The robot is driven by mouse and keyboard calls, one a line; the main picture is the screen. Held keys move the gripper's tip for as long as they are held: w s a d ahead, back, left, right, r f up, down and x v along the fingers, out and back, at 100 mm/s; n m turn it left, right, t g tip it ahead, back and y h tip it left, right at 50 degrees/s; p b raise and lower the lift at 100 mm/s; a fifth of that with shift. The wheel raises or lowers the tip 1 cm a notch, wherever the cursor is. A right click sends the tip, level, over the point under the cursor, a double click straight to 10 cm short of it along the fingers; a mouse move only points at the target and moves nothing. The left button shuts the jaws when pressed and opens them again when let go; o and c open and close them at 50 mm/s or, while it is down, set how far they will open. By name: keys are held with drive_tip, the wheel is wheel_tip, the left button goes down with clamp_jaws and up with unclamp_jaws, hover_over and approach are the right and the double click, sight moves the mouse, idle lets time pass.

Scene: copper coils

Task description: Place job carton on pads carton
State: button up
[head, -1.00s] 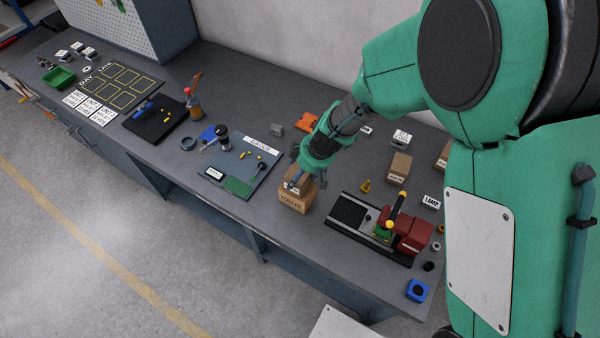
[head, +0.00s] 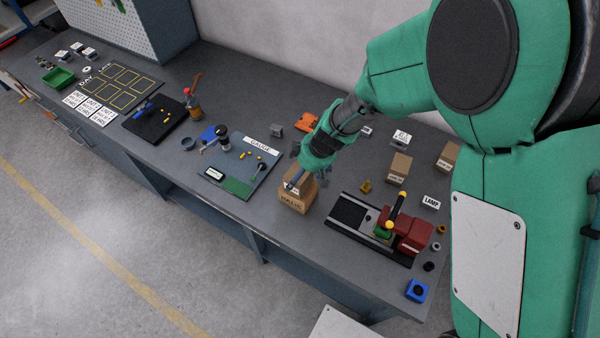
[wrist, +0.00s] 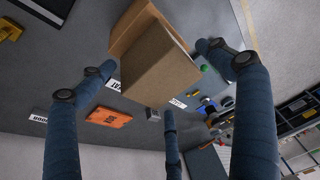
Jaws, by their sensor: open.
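The pads carton (head: 293,203) is a brown box near the front edge of the bench in the head view. The smaller job carton (head: 300,184) rests on top of it, partly hidden by my gripper (head: 310,168). In the wrist view the job carton (wrist: 160,68) is the nearer box, and part of the pads carton (wrist: 129,26) shows behind it. My gripper's dark blue fingers (wrist: 155,66) are spread wide around the job carton, with visible gaps on both sides. The gripper is open and holds nothing.
A black fixture with a red block (head: 413,234) stands to the right. Two more brown cartons (head: 399,168) (head: 448,156) stand behind it. The grey gauge board (head: 240,170) lies to the left, and an orange box (head: 307,122) lies behind my gripper. Bench in front of the pads carton is clear.

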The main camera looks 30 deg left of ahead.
drive_tip(key=v, duration=1.1)
idle(0.5)
idle(0.3)
drive_tip(key=d+r+m+t, duration=0.1)
drive_tip(key=d+r+m, duration=0.3)
drive_tip(key=d+r, duration=0.65)
drive_tip(key=d+r+m+t, duration=0.2)
drive_tip(key=d+r+m, duration=0.35)
drive_tip(key=d, duration=0.75)
drive_tip(key=s+d+r+m+h, duration=0.1)
drive_tip(key=s+d+r+m, duration=0.1)
drive_tip(key=d, duration=0.5)
drive_tip(key=s+d+r+m+t+h, duration=0.1)
drive_tip(key=s+d+r+m, duration=0.2)
drive_tip(key=s+d, duration=0.3)
drive_tip(key=s+d+r+m+t+h, duration=0.1)
drive_tip(key=s+d+r+m+h, duration=0.1)
drive_tip(key=s+d+r, duration=0.3)
drive_tip(key=d+m, duration=0.1)
drive_tip(key=d, duration=0.3)
drive_tip(key=shift+d, duration=0.25)
